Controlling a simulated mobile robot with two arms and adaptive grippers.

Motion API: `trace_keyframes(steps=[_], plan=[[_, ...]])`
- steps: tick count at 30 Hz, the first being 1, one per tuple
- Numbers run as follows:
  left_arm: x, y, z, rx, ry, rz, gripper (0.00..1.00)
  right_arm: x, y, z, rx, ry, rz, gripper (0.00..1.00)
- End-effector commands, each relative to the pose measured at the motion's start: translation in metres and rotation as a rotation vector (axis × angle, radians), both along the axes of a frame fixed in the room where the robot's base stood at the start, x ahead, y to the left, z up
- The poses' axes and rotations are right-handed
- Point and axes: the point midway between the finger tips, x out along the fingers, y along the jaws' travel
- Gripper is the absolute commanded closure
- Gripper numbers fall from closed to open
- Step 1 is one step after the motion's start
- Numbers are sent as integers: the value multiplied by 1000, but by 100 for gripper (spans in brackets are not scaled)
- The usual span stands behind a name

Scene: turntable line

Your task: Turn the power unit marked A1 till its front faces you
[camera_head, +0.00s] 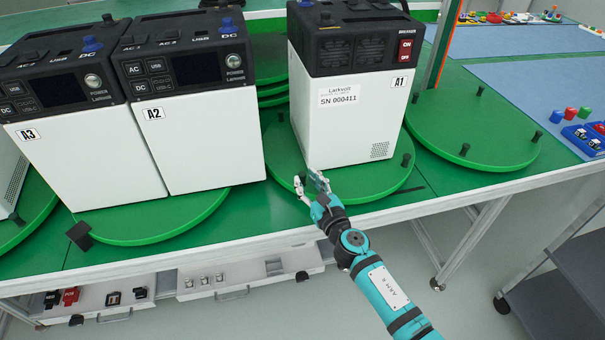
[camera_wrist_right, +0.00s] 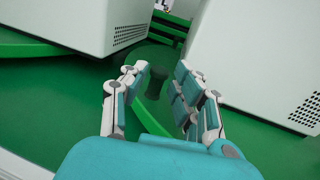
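The power unit A1 (camera_head: 350,125) is a white box with a black top. It stands upright on a round green turntable (camera_head: 365,187). The side towards me has a serial label, a vent and a red breaker panel, with no display. In the wrist view its white wall (camera_wrist_right: 265,60) is at the right. My right gripper (camera_head: 309,183) is at the turntable's near left edge, beside the unit. In the wrist view its fingers are open on either side of a dark peg (camera_wrist_right: 156,80), with gaps visible. My left gripper is in neither view.
Units A2 (camera_head: 200,135) and A3 (camera_head: 85,150) stand close together at the left, displays towards me. An empty green turntable (camera_head: 470,130) is at the right. Another peg (camera_head: 407,159) stands right of A1. A dark cart (camera_head: 560,270) is at the lower right.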

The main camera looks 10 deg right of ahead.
Motion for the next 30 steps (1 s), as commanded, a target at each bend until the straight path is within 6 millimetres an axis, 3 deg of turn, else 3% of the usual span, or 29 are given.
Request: trace_keyframes(steps=[6,17,24,30], plan=[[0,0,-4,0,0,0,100,25,6,0,1,-1,-1,72],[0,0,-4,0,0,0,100,30,7,0,0,0,-1,72],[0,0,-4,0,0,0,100,30,7,0,0,0,-1,100],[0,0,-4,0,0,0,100,30,7,0,0,1,-1,100]])
